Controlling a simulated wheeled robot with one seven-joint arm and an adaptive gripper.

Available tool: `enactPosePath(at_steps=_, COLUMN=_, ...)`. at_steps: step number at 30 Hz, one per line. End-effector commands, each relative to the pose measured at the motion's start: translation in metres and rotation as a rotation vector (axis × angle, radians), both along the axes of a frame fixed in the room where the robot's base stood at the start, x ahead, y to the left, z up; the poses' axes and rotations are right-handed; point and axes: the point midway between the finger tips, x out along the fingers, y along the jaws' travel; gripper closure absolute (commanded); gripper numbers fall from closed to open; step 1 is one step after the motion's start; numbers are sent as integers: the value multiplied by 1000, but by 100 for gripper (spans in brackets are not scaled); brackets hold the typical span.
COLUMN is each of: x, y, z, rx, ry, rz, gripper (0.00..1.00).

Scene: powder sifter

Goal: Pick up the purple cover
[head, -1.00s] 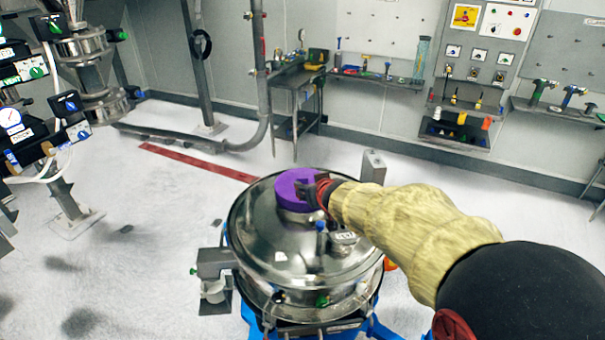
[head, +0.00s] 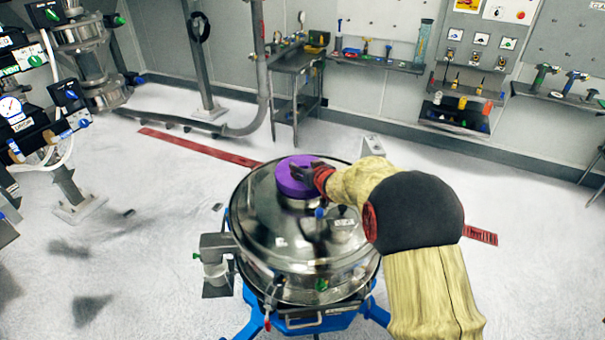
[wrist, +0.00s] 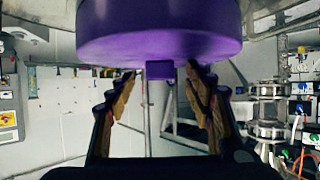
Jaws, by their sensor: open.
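The purple cover (head: 291,181) is a round cap on top of the shiny metal sifter (head: 262,222) in the head view. In the wrist view the purple cover (wrist: 160,30) fills the top, with a small tab (wrist: 160,69) on its near rim. My gripper (head: 304,172) is at the cover's right side in the head view. In the wrist view the fingers of my gripper (wrist: 161,76) are apart, one on each side of the tab. I cannot tell whether either finger touches the cover.
The sifter stands on a blue base (head: 330,325). A smaller metal fitting (head: 341,224) sits on its lid, close to my arm. A workbench (head: 297,65) stands against the back wall. Pipework and gauges (head: 30,115) are at the left. The floor around the sifter is mostly clear.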

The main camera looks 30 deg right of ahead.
Motion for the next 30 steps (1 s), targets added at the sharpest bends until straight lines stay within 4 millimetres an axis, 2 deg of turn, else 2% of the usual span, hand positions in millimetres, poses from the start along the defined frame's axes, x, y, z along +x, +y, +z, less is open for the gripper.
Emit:
enactPosePath(at_steps=8, x=4, y=0, z=-1, rx=0, ry=-1, rz=0, gripper=48)
enactPosePath(at_steps=30, x=3, y=-1, z=-1, rx=0, ry=-1, rz=0, gripper=89)
